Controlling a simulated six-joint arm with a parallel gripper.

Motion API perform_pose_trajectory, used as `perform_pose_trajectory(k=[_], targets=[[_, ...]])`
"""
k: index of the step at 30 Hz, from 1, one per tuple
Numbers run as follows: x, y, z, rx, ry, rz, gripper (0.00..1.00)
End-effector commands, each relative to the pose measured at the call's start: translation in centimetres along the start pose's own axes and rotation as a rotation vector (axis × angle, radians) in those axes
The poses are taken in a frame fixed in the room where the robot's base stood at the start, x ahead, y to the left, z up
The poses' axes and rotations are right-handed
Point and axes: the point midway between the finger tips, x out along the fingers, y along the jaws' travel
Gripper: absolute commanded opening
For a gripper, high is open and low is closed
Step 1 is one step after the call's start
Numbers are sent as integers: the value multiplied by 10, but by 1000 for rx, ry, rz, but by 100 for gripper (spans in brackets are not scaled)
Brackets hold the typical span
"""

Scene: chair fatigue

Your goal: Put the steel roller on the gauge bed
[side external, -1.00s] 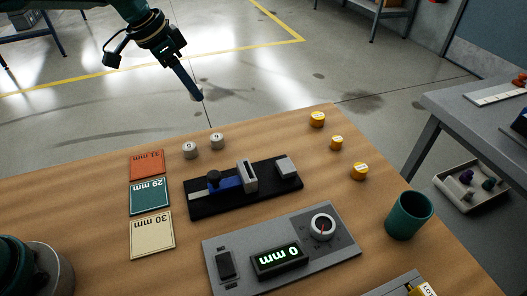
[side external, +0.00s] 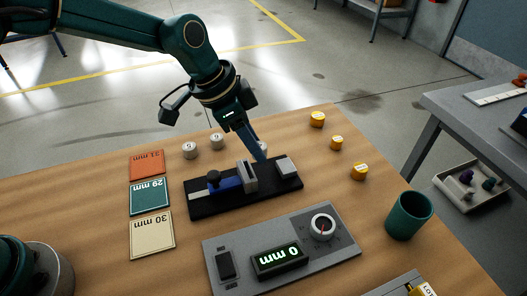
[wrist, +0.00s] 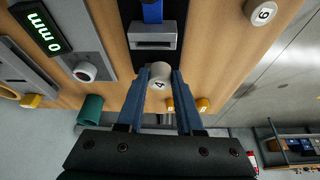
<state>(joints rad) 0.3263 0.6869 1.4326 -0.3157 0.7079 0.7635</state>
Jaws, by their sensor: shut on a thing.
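The steel roller, a pale grey cylinder marked 4 (wrist: 159,77), is gripped between the fingertips of my gripper (wrist: 160,82) in the wrist view. In the side external view my gripper (side external: 261,158) points down at the far edge of the gauge, and the roller (side external: 263,147) shows only partly behind the fingers. The black gauge bed (side external: 268,178) lies between an upright grey plate (side external: 250,176) with a blue slide (side external: 228,185) and a grey end block (side external: 287,166). I cannot tell whether the roller touches the bed.
A control box (side external: 295,248) reading 0 mm and a green cup (side external: 409,216) are nearer the camera. Three labelled cards (side external: 150,197) lie at left.

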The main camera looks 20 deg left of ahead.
Motion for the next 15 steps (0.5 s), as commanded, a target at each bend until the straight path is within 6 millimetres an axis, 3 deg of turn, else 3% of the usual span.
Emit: perform_pose_trajectory(k=[5,15], targets=[[13,9,-7,1,0,-1,0],[49,9,8,-1,-2,0,0]])
